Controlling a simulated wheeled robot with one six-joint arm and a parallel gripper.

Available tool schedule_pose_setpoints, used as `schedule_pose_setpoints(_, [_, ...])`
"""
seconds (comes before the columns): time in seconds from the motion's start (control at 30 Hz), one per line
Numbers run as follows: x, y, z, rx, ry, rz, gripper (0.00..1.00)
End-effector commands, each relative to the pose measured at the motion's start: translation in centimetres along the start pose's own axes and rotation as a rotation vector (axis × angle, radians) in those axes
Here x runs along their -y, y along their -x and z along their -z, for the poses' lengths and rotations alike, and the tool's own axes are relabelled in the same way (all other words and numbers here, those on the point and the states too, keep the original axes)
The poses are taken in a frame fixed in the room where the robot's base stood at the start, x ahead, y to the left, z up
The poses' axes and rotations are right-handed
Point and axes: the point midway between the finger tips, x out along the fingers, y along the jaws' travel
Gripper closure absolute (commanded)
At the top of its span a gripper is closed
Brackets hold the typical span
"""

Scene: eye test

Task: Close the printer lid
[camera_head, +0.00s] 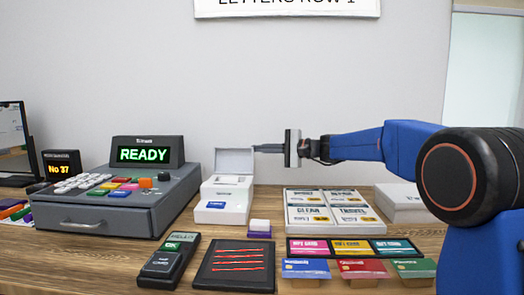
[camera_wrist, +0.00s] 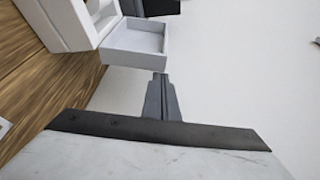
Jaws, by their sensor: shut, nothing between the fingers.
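The printer (camera_head: 221,214) is a small white box on the wooden counter, with a blue label on its front. Its lid (camera_head: 234,162) stands open, upright at the back of the body. My gripper (camera_head: 256,148) reaches in from the right, and its tips are at the lid's upper right edge. In the wrist view the fingers (camera_wrist: 160,76) are together and empty. Their tips are close to the rim of the lid (camera_wrist: 133,43); I cannot tell whether they touch it. Part of the printer body (camera_wrist: 68,22) shows at the upper left there.
A grey cash register (camera_head: 110,213) with a READY display stands left of the printer. A card terminal (camera_head: 170,262) and a dark pad (camera_head: 235,265) lie in front. A tray of white boxes (camera_head: 333,211) and card racks (camera_head: 354,248) are to the right. The wall is close behind.

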Motion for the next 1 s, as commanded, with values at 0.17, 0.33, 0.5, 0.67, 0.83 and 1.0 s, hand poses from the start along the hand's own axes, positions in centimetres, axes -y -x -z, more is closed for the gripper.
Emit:
schedule_pose_setpoints(0.17, [-0.1, 0.1, -0.2, 0.0, -0.001, 0.0, 1.0])
schedule_pose_setpoints(0.33, [-0.1, 0.1, -0.2, 0.0, -0.001, 0.0, 1.0])
schedule_pose_setpoints(0.5, [0.0, 0.1, -0.2, 0.0, 0.008, 0.003, 1.0])
schedule_pose_setpoints(0.67, [0.1, 0.2, -0.7, 0.0, 0.049, 0.017, 1.0])
schedule_pose_setpoints(0.83, [0.3, 0.6, -1.6, 0.0, 0.144, 0.05, 1.0])
schedule_pose_setpoints(1.0, [0.4, 1.0, -2.9, 0.0, 0.279, 0.097, 1.0])
